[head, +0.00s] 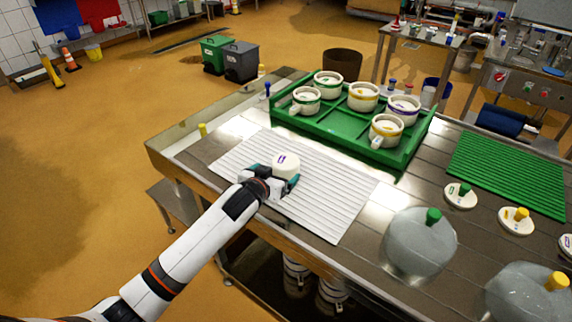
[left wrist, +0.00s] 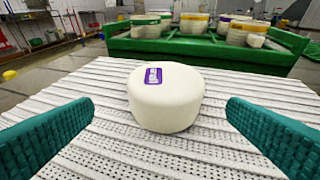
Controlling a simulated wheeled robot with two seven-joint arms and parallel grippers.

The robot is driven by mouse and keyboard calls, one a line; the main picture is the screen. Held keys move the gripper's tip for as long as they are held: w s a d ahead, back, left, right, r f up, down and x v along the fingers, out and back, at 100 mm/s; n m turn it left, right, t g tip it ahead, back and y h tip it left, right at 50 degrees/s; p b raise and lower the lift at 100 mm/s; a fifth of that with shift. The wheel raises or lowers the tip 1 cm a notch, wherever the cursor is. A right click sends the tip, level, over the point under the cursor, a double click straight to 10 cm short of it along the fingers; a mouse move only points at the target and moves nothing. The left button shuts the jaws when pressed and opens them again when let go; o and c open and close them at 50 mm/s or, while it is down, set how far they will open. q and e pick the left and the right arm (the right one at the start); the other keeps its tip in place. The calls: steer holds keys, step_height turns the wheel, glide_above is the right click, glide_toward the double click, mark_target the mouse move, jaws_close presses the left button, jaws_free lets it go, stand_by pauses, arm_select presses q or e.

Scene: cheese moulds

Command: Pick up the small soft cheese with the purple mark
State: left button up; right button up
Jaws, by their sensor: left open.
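The small white soft cheese (head: 286,164) with a purple mark on top stands on the white ribbed mat (head: 335,205). In the left wrist view the cheese (left wrist: 165,97) stands upright, with the purple mark (left wrist: 153,75) at its upper left. My left gripper (head: 283,184) is open just in front of the cheese. In the left wrist view its teal fingers (left wrist: 160,125) are spread wide at either side, with gaps between them and the cheese. The cheese appears slightly beyond the fingertips. My right gripper is not in view.
A green tray (head: 400,165) with several cheese moulds stands behind the mat. A green ribbed mat (head: 510,175) lies at the right, with white lids (head: 460,196) and clear rounded containers (head: 420,245) in front. The mat around the cheese is clear.

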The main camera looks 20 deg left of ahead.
mark_target(286, 165)
arm_select(q)
steer(key=shift+w+f, duration=0.2)
steer(key=shift+w, duration=0.35)
steer(key=shift+w+d+f, duration=0.15)
steer(key=shift+w+f, duration=0.05)
steer(key=shift+w, duration=0.3)
steer(key=shift+d+p+x, duration=0.15)
steer(key=shift+p+x, duration=0.05)
steer(key=shift+x, duration=0.95)
steer(key=shift+d+p+x, duration=0.1)
steer(key=shift+p+x, duration=0.05)
steer(key=shift+x, duration=1.05)
steer(key=shift+r, duration=0.2)
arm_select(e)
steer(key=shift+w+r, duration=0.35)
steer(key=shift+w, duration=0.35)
arm_select(q)
steer(key=shift+c, duration=0.2)
steer(key=c, duration=0.8)
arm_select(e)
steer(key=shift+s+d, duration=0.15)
